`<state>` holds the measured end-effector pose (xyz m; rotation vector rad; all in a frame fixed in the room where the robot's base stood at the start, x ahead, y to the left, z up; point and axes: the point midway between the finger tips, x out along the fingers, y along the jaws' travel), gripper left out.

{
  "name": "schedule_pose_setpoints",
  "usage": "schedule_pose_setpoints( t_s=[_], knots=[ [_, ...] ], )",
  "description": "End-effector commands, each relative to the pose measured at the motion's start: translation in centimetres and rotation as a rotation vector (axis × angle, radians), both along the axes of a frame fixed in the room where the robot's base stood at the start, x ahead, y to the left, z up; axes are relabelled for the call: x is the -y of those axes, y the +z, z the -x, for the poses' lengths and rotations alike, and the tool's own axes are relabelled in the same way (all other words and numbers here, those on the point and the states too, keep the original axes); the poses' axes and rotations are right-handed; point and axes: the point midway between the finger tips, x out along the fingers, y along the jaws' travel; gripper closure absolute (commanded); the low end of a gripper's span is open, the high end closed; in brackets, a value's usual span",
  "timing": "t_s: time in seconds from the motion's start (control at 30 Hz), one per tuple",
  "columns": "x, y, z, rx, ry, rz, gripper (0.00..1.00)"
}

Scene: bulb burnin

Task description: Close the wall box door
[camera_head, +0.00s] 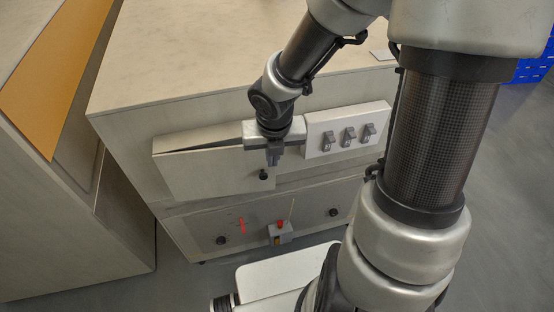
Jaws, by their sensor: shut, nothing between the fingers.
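The wall box door (205,174) is a pale flat panel on the front of the beige cabinet, with a dark round knob (264,175) near its right end. A dark wedge-shaped gap shows along its top edge, so the door stands slightly ajar. My gripper (273,160) is shut and empty, pointing down at the door's right end, just above the knob. I cannot tell whether the fingers touch the door. My wrist hides part of the box's upper right edge.
A white panel with three grey switches (349,138) sits right of the door. Below are a lower front with dark knobs, a red mark (242,226) and a small grey box (280,233). Another cabinet (50,190) stands left; a blue crate (535,65) is at right.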

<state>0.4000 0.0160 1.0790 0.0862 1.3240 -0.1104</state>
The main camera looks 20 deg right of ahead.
Motion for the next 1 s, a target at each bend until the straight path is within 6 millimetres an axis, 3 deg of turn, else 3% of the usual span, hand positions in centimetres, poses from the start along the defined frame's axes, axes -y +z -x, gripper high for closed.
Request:
schedule_pose_setpoints(
  t_s=[0.17, 0.63, 0.67, 0.8, 1.0],
  knots=[
    [-0.2, -1.2, -0.2, -0.001, 0.023, -0.001, 1.00],
    [0.0, -10.6, -2.4, -0.001, 0.022, 0.001, 1.00],
    [0.1, -9.7, -3.2, 0.002, 0.020, 0.000, 1.00],
    [0.4, -9.6, -5.1, 0.001, 0.018, -0.001, 1.00],
    [0.6, -9.6, -6.3, 0.001, 0.019, 0.001, 1.00]
  ],
)
